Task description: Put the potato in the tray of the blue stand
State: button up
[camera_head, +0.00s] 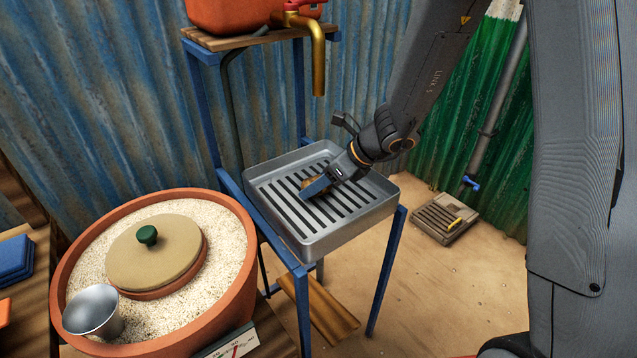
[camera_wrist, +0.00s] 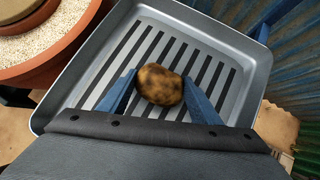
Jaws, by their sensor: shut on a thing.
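The potato (camera_wrist: 160,85) is brown and mottled, between the two blue fingers of my gripper (camera_wrist: 160,94) in the wrist view. My gripper is shut on it. In the head view my gripper (camera_head: 316,187) reaches down into the grey slatted tray (camera_head: 283,228) of the blue stand (camera_head: 391,265), and the potato (camera_head: 311,183) is mostly hidden behind the fingers. The tray (camera_wrist: 238,55) fills much of the wrist view. The potato is over the slats, inside the rim; I cannot tell if it touches them.
A brass tap (camera_head: 318,60) and red container (camera_head: 228,15) are above the tray's back. A terracotta pot of pale grain (camera_head: 100,250) with a lidded inner pot (camera_head: 155,250) and metal cup (camera_head: 93,311) stands at left. A floor drain (camera_head: 443,218) lies at right.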

jog(key=shift+f, duration=0.1)
jog(key=o, duration=1.1)
jog(key=shift+d+r, duration=0.1)
jog(key=shift+r, duration=0.3)
jog(key=p+v, duration=0.2)
jog(key=v, duration=1)
jog(key=s+d+f+n+g+h, duration=0.1)
jog(key=s+d+n+g+h, duration=0.1)
jog(key=s+d+n, duration=0.3)
jog(key=s+d+f+n+g+h, duration=0.2)
jog(key=s+d+n+h, duration=0.3)
jog(key=s+n, duration=0.8)
jog(key=n, duration=0.7)
jog(key=shift+s+f, duration=0.2)
jog(key=shift+f, duration=0.15)
